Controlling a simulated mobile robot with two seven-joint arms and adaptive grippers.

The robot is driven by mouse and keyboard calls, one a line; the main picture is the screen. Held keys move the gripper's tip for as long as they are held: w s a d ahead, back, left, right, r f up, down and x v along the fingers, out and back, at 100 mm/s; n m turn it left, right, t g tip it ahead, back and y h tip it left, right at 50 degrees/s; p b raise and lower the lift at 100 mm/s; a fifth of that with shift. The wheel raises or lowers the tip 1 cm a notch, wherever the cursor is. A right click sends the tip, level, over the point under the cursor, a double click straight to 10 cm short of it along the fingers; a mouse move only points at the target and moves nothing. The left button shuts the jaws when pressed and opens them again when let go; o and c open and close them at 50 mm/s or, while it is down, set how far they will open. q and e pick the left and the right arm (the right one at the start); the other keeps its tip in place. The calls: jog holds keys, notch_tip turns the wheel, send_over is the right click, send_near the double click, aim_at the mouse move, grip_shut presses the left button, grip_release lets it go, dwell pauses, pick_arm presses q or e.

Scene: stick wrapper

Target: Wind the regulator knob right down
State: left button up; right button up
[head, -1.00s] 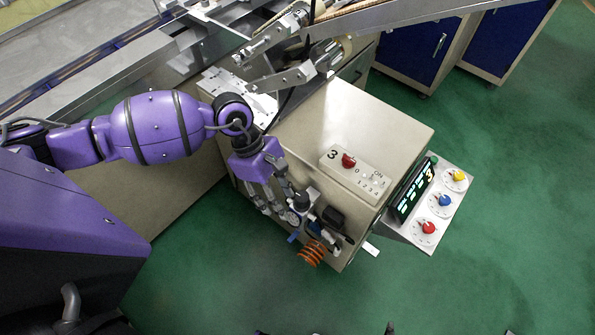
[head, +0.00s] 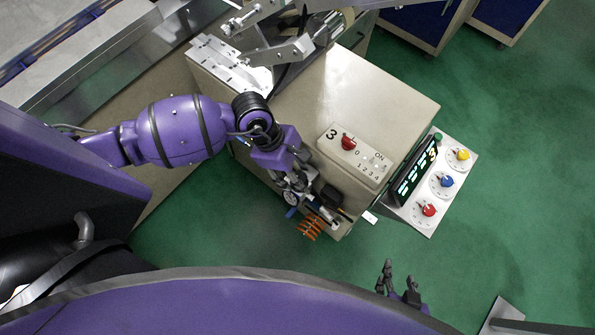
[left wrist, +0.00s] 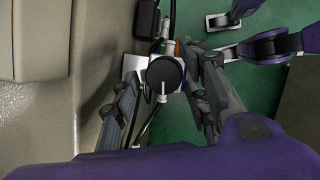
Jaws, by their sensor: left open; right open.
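The regulator knob (left wrist: 165,75) is round and black with a white line on top, seen from above in the left wrist view. My left gripper (left wrist: 161,80) is open, with one finger on each side of the knob. I cannot tell whether either finger touches it. In the head view my left gripper (head: 290,180) is at the front side of the beige cabinet and largely hides the knob. A small round gauge (head: 291,198) shows below it. My right gripper (head: 399,277) is open and empty over the green floor, well away from the cabinet.
An orange coiled hose (head: 311,226) and a black block (head: 331,196) sit close to the left gripper. The beige cabinet (head: 385,95) carries a switch plate with a red knob (head: 348,143). A panel with three coloured dials (head: 447,181) juts out at right.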

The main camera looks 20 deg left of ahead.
jog(key=shift+a, duration=0.2)
pick_arm(q)
jog(key=c, duration=1.1)
jog(key=shift+o, duration=0.2)
jog(key=shift+w, duration=0.1)
pick_arm(e)
jog(key=shift+s+d+f, duration=0.1)
jog(key=shift+s+f, duration=0.15)
jog(key=shift+s, duration=0.35)
jog(key=shift+w+r, duration=0.2)
jog(key=shift+w, duration=0.05)
pick_arm(q)
jog(key=shift+w+r, duration=0.1)
pick_arm(e)
jog(key=shift+w+r, duration=0.1)
